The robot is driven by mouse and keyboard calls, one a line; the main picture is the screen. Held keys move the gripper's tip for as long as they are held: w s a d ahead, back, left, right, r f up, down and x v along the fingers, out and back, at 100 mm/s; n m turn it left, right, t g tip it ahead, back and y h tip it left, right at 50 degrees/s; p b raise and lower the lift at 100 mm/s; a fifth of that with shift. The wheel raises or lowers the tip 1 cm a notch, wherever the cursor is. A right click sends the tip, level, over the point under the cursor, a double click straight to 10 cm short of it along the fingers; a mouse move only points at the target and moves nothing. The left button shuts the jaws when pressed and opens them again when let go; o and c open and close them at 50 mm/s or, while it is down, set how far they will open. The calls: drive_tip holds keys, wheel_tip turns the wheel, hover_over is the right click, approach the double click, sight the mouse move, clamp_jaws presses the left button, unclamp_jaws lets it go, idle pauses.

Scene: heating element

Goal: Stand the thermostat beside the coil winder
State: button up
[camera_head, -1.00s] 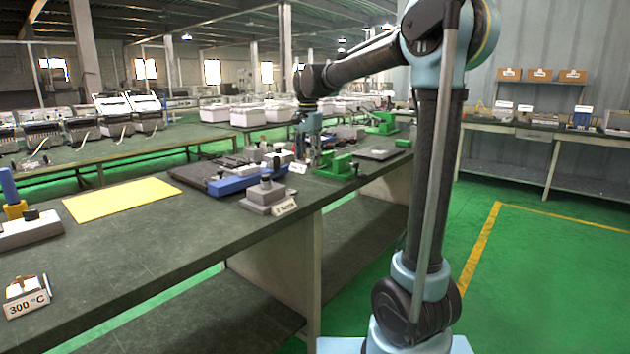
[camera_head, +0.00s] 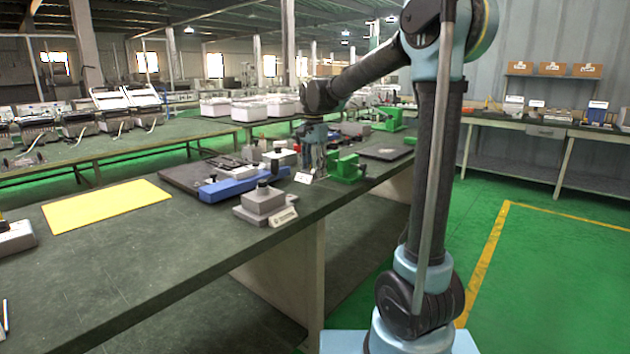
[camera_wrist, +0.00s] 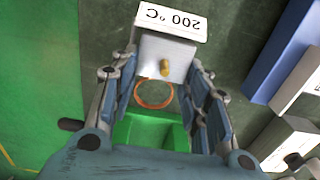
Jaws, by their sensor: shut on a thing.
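My gripper (camera_head: 313,170) is over the bench. In the wrist view its fingers (camera_wrist: 166,78) are on either side of a grey block with a brass stub, the thermostat (camera_wrist: 165,55); its white "200 °C" card (camera_wrist: 170,18) is upside down there. The card also shows in the head view (camera_head: 303,178). An orange ring (camera_wrist: 153,94) and a green block (camera_wrist: 150,132) show between the fingers. A green fixture (camera_head: 347,168), which may be the coil winder, stands immediately right of my gripper. I cannot tell whether the thermostat touches the bench.
A blue device (camera_head: 235,185) and a grey labelled unit (camera_head: 264,205) are left of my gripper. A yellow mat (camera_head: 105,205) lies farther left. A dark plate (camera_head: 388,153) lies to the right. The bench's front edge is close, with bare bench (camera_head: 130,260) front left.

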sight(313, 170)
drive_tip(key=shift+s+a+f, duration=0.1)
drive_tip(key=shift+s+f, duration=0.05)
drive_tip(key=shift+f, duration=1.9)
drive_tip(key=o, duration=1.1)
drive_tip(key=shift+o, duration=0.2)
wheel_tip(313, 170, up, 12)
drive_tip(key=shift+r, duration=0.1)
drive_tip(key=s+d+f+n+t, duration=0.15)
drive_tip(key=s+d+f, duration=0.25)
drive_tip(key=s+d, duration=0.4)
drive_tip(key=s+d+f+n+g, duration=0.1)
drive_tip(key=s+d+f+n, duration=0.1)
drive_tip(key=s+d+f, duration=0.4)
drive_tip(key=s+d+f+n+t, duration=0.1)
drive_tip(key=s+d+f+n, duration=0.1)
drive_tip(key=s+d+f, duration=0.2)
drive_tip(key=s+d+f+n, duration=0.2)
drive_tip(key=s+d+f, duration=0.3)
drive_tip(key=s+f, duration=0.6)
drive_tip(key=s, duration=0.2)
drive_tip(key=shift+s+t, duration=0.3)
drive_tip(key=shift+t, duration=0.05)
